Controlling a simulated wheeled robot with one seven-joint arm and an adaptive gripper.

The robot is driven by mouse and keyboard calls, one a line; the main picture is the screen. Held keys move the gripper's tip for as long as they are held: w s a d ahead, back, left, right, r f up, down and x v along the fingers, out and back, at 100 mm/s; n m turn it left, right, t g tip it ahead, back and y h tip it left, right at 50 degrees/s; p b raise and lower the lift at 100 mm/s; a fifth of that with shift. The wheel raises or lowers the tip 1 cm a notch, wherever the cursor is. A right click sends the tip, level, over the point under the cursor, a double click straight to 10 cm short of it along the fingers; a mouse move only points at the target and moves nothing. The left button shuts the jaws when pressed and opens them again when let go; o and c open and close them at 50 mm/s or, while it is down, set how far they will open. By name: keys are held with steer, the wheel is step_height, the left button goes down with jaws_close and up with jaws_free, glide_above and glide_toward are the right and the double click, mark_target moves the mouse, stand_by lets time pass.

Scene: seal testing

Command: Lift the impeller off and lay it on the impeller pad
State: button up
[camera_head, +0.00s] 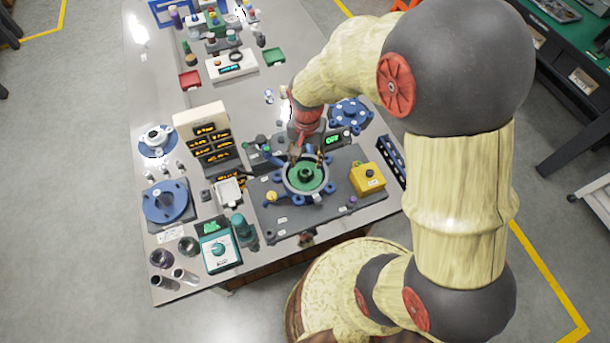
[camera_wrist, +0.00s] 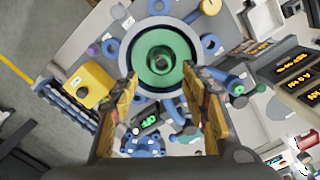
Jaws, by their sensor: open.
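The green impeller (camera_head: 306,175) sits in the round grey-and-blue pump housing (camera_head: 288,187) on a dark base plate. In the wrist view the impeller (camera_wrist: 158,66) shows as a green disc with a raised hub, inside the housing's pale ring. My gripper (camera_head: 306,155) is above the housing, at its back side. In the wrist view its two fingers (camera_wrist: 160,88) are spread wide with nothing between them.
A yellow box (camera_head: 367,179) stands right of the housing, and a blue lugged cover (camera_head: 350,113) lies behind it. A display rack (camera_head: 203,125), a teal meter (camera_head: 217,250) and a white part (camera_head: 158,138) are left. Small glass jars stand at the front left.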

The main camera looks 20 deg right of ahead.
mark_target(305, 170)
step_height(305, 170, down, 7)
steer(key=shift+a+r+b, duration=0.1)
steer(key=shift+b, duration=0.7)
steer(key=shift+c, duration=0.7)
jaws_close()
